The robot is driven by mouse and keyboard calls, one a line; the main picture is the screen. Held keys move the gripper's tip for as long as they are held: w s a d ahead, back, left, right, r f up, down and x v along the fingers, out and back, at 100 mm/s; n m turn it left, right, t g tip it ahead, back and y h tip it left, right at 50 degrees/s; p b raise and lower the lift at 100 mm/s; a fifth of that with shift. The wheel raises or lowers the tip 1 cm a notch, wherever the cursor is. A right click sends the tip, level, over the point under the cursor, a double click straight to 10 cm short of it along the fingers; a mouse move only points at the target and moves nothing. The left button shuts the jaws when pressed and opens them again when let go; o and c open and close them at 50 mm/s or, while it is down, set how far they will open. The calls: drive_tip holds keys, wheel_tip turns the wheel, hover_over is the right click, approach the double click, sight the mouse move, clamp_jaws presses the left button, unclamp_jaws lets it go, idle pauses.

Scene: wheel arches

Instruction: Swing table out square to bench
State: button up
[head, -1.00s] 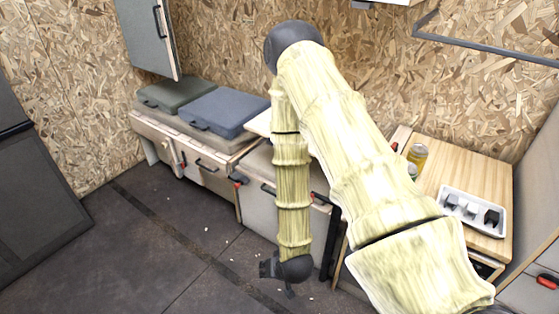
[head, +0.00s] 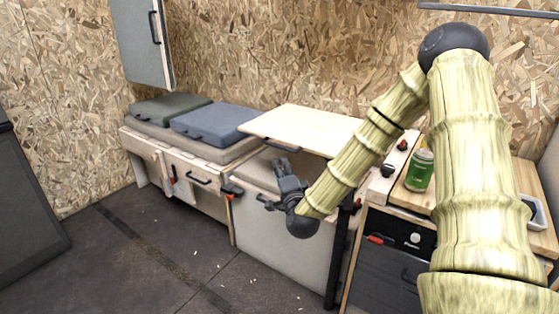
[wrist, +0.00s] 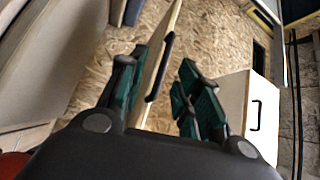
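The table (head: 305,128) is a pale wooden top on a dark post (head: 335,250), over the right part of the bench (head: 190,150). Its long near edge slants down to the right in the head view. My gripper (head: 281,165) shows just below that edge, fingers pointing up and away. In the wrist view my gripper (wrist: 160,98) has its fingers spread. A thin pale panel (wrist: 156,62), seemingly the tabletop edge-on, with a dark bar beside it, stands in line with the gap. I cannot tell whether anything touches.
A wooden counter at right holds a green can (head: 420,170) and a white tray (head: 536,212), partly behind my arm. A grey wall cabinet (head: 142,40) hangs upper left. The dark floor (head: 130,265) is open.

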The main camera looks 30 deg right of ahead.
sight(279, 146)
drive_tip(key=shift+m+h, duration=0.5)
drive_tip(key=shift+m, duration=0.1)
drive_tip(key=b+x, duration=0.1)
drive_tip(key=x, duration=0.3)
drive_tip(key=r+b+x, duration=0.1)
drive_tip(key=x, duration=0.2)
drive_tip(key=d+b+x, duration=0.1)
drive_tip(key=x, duration=0.3)
drive_tip(key=shift+d+r, duration=0.15)
drive_tip(key=shift+r, duration=0.05)
clamp_jaws()
